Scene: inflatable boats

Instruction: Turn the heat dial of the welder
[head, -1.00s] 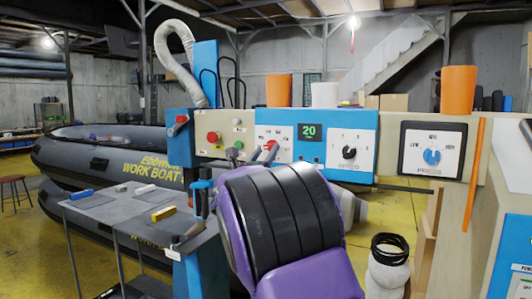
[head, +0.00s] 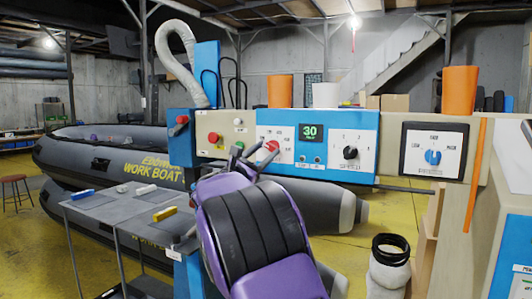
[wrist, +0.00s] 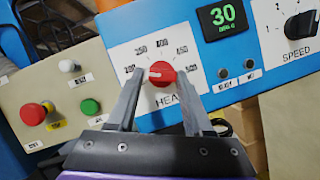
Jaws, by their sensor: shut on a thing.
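The red heat dial (wrist: 161,73) sits on the white HEAT panel of the welder, inside a ring of printed numbers. Its white pointer mark faces left in the wrist view. My gripper (wrist: 160,78) has one finger on each side of the dial and is shut on it. In the head view the red dial (head: 271,147) shows beside the tips of my gripper (head: 251,157). The green display (wrist: 223,15) reads 30.
Left of the dial are a red button (wrist: 33,114) and a green button (wrist: 90,106). The black SPEED knob (head: 350,153) and blue PRESS knob (head: 433,157) are to the right.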

